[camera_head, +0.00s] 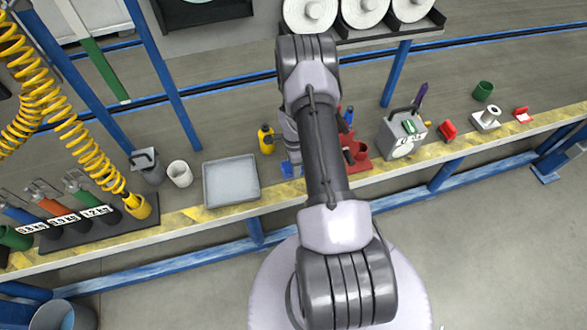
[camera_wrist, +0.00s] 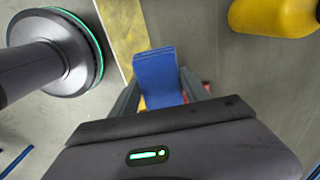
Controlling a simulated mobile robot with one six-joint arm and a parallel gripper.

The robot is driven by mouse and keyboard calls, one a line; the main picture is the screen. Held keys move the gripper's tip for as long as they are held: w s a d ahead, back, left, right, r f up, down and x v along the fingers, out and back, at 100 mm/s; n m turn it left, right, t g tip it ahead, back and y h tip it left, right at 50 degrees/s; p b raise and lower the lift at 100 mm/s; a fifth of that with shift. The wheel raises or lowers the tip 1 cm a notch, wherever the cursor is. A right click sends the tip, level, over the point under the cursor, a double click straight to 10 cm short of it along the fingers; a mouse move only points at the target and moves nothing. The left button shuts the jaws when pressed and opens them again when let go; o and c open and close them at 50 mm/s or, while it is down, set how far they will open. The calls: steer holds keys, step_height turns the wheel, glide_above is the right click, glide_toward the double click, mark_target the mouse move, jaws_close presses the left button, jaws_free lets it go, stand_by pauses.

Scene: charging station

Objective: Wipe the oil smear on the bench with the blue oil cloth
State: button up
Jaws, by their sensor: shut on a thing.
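My gripper (camera_wrist: 160,84) is shut on the blue oil cloth (camera_wrist: 157,70), seen in the wrist view. The cloth stands up between the two dark fingers, over the bench near its yellow edge stripe (camera_wrist: 124,27). In the head view, a bit of the blue cloth (camera_head: 288,169) shows left of my arm, near the front of the bench (camera_head: 235,125). My arm hides most of the gripper there. I cannot make out the oil smear in either view.
A yellow bottle (camera_head: 266,140) stands close by; it also shows in the wrist view (camera_wrist: 275,14). A grey tray (camera_head: 231,202) lies to the left. A red holder (camera_head: 357,164) and a grey box with a dial (camera_head: 402,146) stand to the right.

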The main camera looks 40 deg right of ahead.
steer(key=shift+r+p, duration=0.45)
steer(key=shift+r, duration=0.75)
